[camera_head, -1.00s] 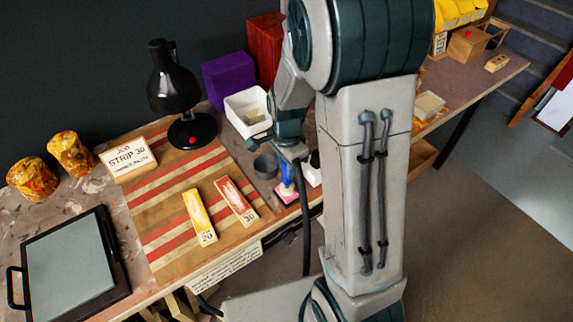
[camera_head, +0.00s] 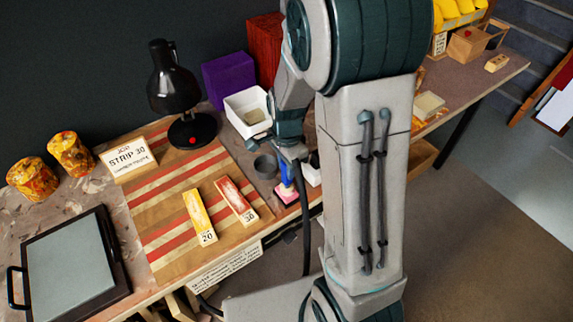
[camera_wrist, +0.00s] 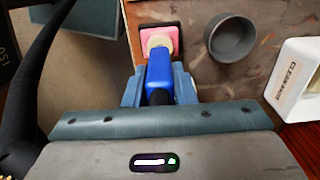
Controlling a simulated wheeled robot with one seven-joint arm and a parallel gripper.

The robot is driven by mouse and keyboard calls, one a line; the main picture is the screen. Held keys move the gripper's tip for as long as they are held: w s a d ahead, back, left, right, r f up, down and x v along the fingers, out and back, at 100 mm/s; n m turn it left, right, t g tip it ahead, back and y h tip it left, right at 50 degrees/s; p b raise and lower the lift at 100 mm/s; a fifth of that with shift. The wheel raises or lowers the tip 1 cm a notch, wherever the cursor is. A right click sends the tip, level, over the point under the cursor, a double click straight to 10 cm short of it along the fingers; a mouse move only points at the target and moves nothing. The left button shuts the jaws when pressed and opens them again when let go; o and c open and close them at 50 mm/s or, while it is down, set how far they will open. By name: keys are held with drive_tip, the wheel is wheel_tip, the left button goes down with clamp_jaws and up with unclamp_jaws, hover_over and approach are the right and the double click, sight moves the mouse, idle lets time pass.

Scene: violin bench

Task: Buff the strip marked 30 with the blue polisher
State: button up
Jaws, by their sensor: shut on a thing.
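The blue polisher (camera_wrist: 159,72) is upright between the fingers of my gripper (camera_wrist: 158,88), which is shut on its handle. Its pale pad end is over a pink block on a dark base (camera_wrist: 158,38); I cannot tell whether they touch. The polisher also shows in the head view (camera_head: 287,173), partly behind my arm. The strip marked 30 (camera_head: 236,201), red with a pale label end, lies on the striped board (camera_head: 165,215), left of my gripper. The yellow strip marked 20 (camera_head: 200,217) lies to its left. A "JOB STRIP 30" sign (camera_head: 127,158) stands at the board's back left.
A grey cup (camera_wrist: 230,37) is close right of the polisher, with a white box marked "CLEAN" (camera_wrist: 298,80) beyond. A black lamp (camera_head: 176,92) stands behind the board. A dark-framed tray (camera_head: 72,270) lies at left. The board's front left is clear.

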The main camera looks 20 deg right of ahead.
drive_tip(key=shift+r+p, duration=2.7)
drive_tip(key=shift+r, duration=0.85)
drive_tip(key=shift+f, duration=0.1)
